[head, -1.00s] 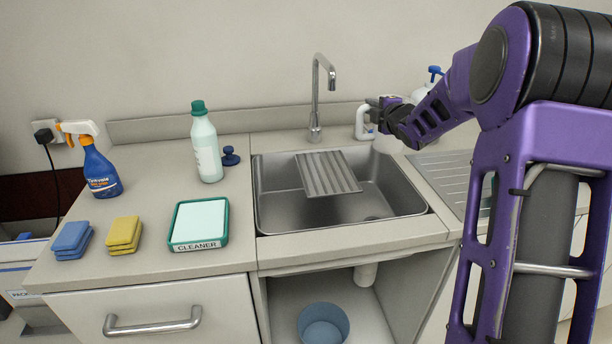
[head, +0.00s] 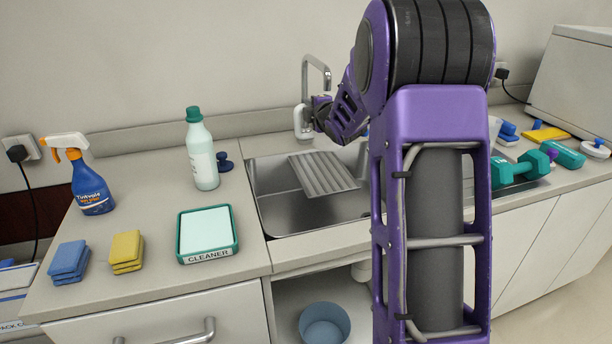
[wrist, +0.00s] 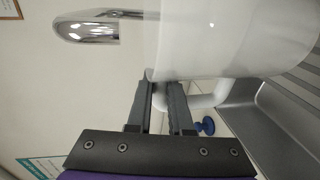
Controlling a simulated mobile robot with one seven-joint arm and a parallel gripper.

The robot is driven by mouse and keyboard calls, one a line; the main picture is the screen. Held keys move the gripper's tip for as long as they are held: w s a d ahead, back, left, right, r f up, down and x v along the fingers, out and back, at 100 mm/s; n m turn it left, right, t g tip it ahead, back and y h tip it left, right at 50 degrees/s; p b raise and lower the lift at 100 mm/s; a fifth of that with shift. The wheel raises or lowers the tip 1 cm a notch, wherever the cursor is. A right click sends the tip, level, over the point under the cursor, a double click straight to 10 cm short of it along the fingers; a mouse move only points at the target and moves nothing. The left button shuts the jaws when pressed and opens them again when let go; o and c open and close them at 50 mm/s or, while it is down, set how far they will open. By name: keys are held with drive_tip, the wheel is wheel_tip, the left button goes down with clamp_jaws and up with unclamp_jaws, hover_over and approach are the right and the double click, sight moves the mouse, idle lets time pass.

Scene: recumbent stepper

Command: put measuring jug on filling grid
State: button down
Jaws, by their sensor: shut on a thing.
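The white measuring jug (wrist: 245,40) fills the upper right of the wrist view. My gripper (wrist: 160,92) is shut on its handle (wrist: 205,97). In the head view, my gripper (head: 322,106) is by the tap, and a white part of the jug (head: 301,121) shows at its left. The jug is raised above the back of the sink; my arm hides part of it. The filling grid (head: 323,173), a grey ridged plate, lies across the sink, below the gripper in the picture, with nothing on it.
The tap (head: 318,68) is close to the jug. My arm hides the sink's right part.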

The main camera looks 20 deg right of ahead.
drive_tip(key=shift+w+a+f, duration=0.1)
drive_tip(key=shift+a+f, duration=0.05)
drive_tip(key=shift+a, duration=0.25)
wheel_tip(320, 180, down, 10)
drive_tip(key=shift+r+b, duration=0.15)
drive_tip(key=shift+b, duration=0.3)
drive_tip(key=c, duration=0.8)
unclamp_jaws()
drive_tip(key=shift+r, duration=0.15)
drive_tip(key=s, duration=0.4)
drive_tip(key=s+r, duration=0.1)
drive_tip(key=s, duration=0.3)
drive_tip(key=s+r, duration=0.1)
drive_tip(key=s, duration=0.2)
drive_tip(key=shift+s+d, duration=0.2)
drive_tip(key=shift+s, duration=0.2)
